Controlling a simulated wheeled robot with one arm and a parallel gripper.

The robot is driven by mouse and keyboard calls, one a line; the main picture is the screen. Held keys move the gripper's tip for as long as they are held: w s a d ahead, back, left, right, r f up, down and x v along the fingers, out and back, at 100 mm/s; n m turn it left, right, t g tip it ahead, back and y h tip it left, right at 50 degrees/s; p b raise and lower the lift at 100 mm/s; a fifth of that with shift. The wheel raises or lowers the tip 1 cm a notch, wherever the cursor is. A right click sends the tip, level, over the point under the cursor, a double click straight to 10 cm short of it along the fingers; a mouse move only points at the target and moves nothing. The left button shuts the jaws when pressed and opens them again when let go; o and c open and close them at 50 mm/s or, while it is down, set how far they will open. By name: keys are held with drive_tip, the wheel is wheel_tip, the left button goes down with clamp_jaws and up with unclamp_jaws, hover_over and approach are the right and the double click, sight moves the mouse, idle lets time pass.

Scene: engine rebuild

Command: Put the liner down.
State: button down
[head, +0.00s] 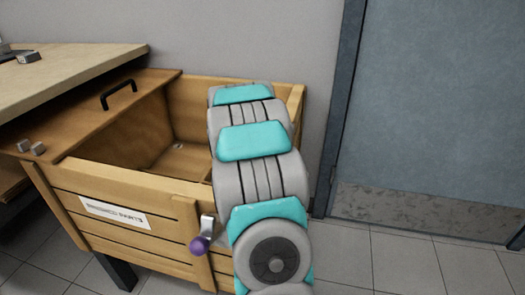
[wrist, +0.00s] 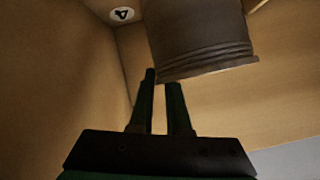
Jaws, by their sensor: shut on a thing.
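The liner (wrist: 200,40) is a grey-brown metal cylinder with ridges around its lower end. It shows at the top of the wrist view, slightly tilted, inside wooden walls. My gripper (wrist: 162,82) is shut on it, with the dark fingers at its left lower edge. Whether the liner touches the floor of the crate cannot be told. In the head view my arm reaches over the wooden crate (head: 140,235); it hides the gripper, and the liner is not visible there.
The crate carries a white label (head: 115,213) and a purple-knobbed latch (head: 200,244). A brown lid panel (head: 70,125) with a black handle lies at its left, with small grey blocks (head: 38,148) on it. A wooden table (head: 75,65) stands left, a grey door (head: 430,110) right.

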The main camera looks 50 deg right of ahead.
drive_tip(key=shift+f, duration=1.2)
drive_tip(key=c, duration=0.9)
unclamp_jaws()
drive_tip(key=v, duration=1.2)
